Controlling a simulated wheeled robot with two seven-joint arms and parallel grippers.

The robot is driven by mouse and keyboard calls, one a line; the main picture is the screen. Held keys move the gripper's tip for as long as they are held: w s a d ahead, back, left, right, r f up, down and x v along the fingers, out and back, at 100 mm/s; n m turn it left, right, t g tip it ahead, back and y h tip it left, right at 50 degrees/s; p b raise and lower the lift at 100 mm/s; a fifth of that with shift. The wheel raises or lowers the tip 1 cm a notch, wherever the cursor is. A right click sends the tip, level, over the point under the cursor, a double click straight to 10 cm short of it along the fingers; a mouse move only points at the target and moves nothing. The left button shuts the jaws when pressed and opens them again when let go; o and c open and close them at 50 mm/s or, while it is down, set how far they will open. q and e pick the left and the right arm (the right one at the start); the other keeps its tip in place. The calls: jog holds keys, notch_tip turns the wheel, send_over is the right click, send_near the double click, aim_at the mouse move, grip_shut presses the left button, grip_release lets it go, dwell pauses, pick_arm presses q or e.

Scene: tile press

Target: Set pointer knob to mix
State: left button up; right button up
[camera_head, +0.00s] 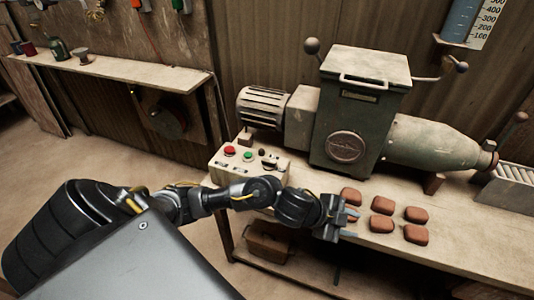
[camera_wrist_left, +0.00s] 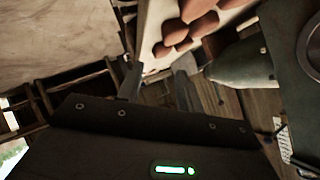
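The control box (camera_head: 222,163) is pale and sits at the left end of the bench. Its top carries a red button (camera_head: 229,150), a green button (camera_head: 248,155) and small dark controls. A dark control at the box's right side (camera_head: 270,162) looks like the pointer knob; its setting and labels are too small to read. My left gripper (camera_head: 350,217) is at the bench's front edge, right of the box and beside the brown blocks, apart from the knob. In the left wrist view its fingers (camera_wrist_left: 163,72) are spread with nothing between them. My right gripper is not in view.
Several reddish-brown blocks (camera_head: 382,205) lie on the bench near my left gripper. The big green machine (camera_head: 345,120) stands behind the box, with a motor (camera_head: 262,106) at its left. A wooden crate (camera_head: 268,240) sits on the lower shelf. My left forearm passes before the box.

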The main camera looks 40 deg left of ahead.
pick_arm(q)
jog(key=w+a+r+m+g+y, duration=0.1)
jog(key=w+a+m+g, duration=0.1)
jog(key=a, duration=0.3)
jog(key=w+a+r+m+g, duration=0.1)
jog(key=w+a, duration=0.2)
jog(key=a, duration=0.1)
notch_tip(320, 180, up, 8)
jog(key=n+g+y, duration=0.3)
send_over(267, 160)
jog(key=w+d, duration=0.2)
jog(key=shift+s+a, duration=0.15)
jog(key=s+a+r+n+g, duration=0.1)
jog(key=s+a+r+n, duration=0.1)
jog(key=s+a+r, duration=0.3)
jog(key=x, duration=0.4)
jog(key=w+b+x, duration=0.1)
jog(key=x, duration=0.3)
jog(key=w+a+b+x, duration=0.1)
jog(key=x, duration=0.3)
jog(key=shift+a+f, duration=0.1)
jog(key=shift+c, duration=0.3)
